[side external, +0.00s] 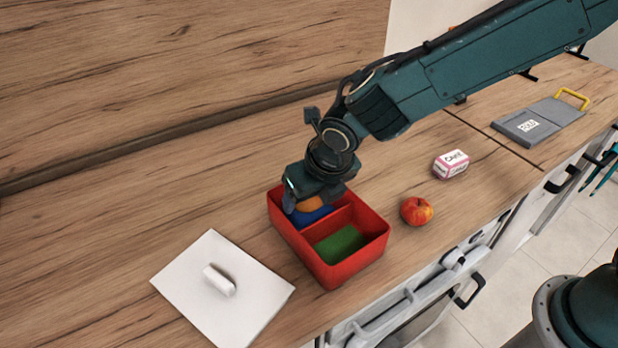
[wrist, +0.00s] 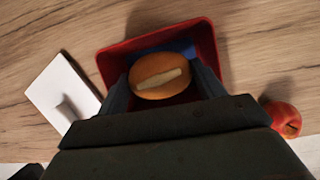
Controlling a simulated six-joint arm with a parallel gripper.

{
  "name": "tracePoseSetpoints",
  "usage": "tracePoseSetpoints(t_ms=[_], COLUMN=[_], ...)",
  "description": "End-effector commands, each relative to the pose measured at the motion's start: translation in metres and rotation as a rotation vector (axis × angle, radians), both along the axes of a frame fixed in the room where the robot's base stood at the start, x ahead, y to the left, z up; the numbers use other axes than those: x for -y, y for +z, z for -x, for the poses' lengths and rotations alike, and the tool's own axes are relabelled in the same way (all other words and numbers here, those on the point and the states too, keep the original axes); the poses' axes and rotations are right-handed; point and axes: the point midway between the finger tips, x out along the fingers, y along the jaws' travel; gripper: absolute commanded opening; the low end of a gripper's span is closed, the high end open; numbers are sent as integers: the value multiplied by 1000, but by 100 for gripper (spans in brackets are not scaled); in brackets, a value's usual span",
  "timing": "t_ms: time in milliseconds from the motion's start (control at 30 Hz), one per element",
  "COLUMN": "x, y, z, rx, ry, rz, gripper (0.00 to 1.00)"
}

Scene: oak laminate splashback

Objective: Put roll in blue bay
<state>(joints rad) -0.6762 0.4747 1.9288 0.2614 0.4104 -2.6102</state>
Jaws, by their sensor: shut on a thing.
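The roll (wrist: 150,68) is a round orange-brown bun with a pale strip on top. In the wrist view it sits between the two fingers of my gripper (wrist: 165,88), which is shut on it. In the side view my gripper (side external: 312,205) is low over the far-left compartment of the red box, with part of the roll (side external: 309,203) showing. The blue bay (side external: 318,217) is that compartment, with a blue floor partly hidden by the gripper and roll; a strip of blue also shows in the wrist view (wrist: 185,48). I cannot tell whether the roll touches the floor.
The red box (side external: 336,275) has a green-floored bay (side external: 340,245) beside the blue one. A white board with a handle (side external: 190,283) lies to the left. An apple (side external: 416,211) and a small white-and-pink box (side external: 451,164) stand to the right. A grey case (side external: 545,118) lies farther back.

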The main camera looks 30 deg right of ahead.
Motion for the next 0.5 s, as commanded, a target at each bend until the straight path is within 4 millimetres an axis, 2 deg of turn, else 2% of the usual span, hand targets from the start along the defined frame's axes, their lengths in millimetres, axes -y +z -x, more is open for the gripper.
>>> tracePoseSetpoints(t_ms=[300, 500], x=[0, 0], y=[-34, -37], z=[0, 0], rx=[-2, 0], ry=[1, 0], rz=[1, -1], gripper=[46, 46])
